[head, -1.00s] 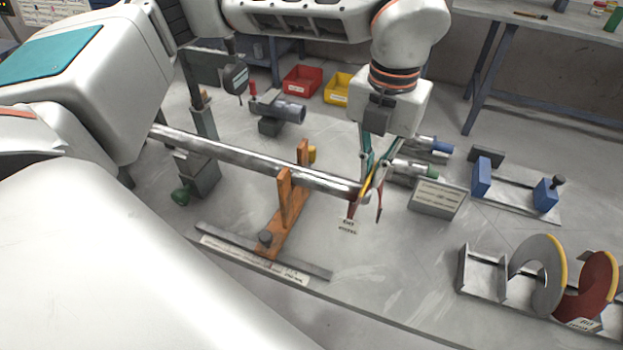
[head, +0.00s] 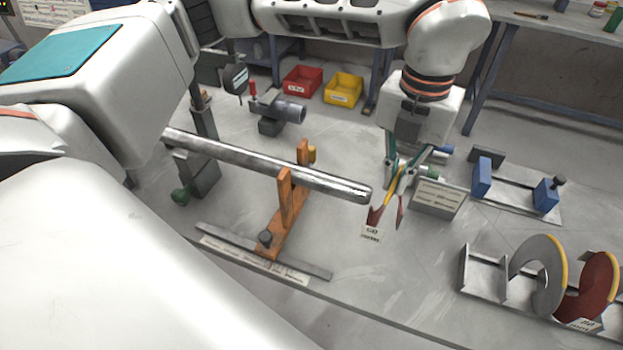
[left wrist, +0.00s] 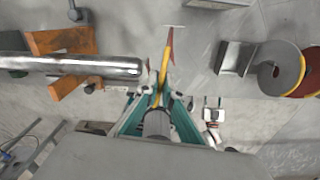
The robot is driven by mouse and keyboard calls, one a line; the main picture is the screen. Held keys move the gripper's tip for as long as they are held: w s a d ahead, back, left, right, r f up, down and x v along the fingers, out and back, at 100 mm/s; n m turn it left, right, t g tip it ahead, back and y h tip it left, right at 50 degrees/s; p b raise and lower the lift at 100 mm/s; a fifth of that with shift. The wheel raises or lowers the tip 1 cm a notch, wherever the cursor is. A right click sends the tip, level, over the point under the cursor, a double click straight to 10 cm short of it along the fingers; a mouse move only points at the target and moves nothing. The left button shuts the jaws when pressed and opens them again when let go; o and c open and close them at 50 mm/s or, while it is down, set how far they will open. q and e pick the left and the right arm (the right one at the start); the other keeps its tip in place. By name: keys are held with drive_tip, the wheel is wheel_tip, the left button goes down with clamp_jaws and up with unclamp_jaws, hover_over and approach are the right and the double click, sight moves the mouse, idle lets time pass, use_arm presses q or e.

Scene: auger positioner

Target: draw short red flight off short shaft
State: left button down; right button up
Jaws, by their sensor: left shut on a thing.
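The short shaft (head: 290,174) is a bare grey metal bar lying across an orange stand (head: 285,205). It also crosses the left wrist view (left wrist: 80,65). My left gripper (head: 399,184) is shut on the short red flight (head: 376,215), a thin red piece with a yellow edge and a white tag hanging below. In the left wrist view the flight (left wrist: 169,48) stands between the fingers, edge on. It is just beyond the shaft's free right end, with a small gap. The fingers partly hide the flight. My right gripper is not in view.
A grey labelled block (head: 437,199) stands close right of my left gripper. A blue-ended fixture (head: 515,188) is farther right. A rack (head: 482,275) at the lower right holds a grey flight (head: 527,268) and another red flight (head: 590,288). The front middle of the table is clear.

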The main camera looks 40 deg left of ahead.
use_arm(q)
drive_tip(key=shift+w+d+r, duration=0.1)
drive_tip(key=shift+w+d, duration=0.1)
drive_tip(key=shift+d, duration=0.7)
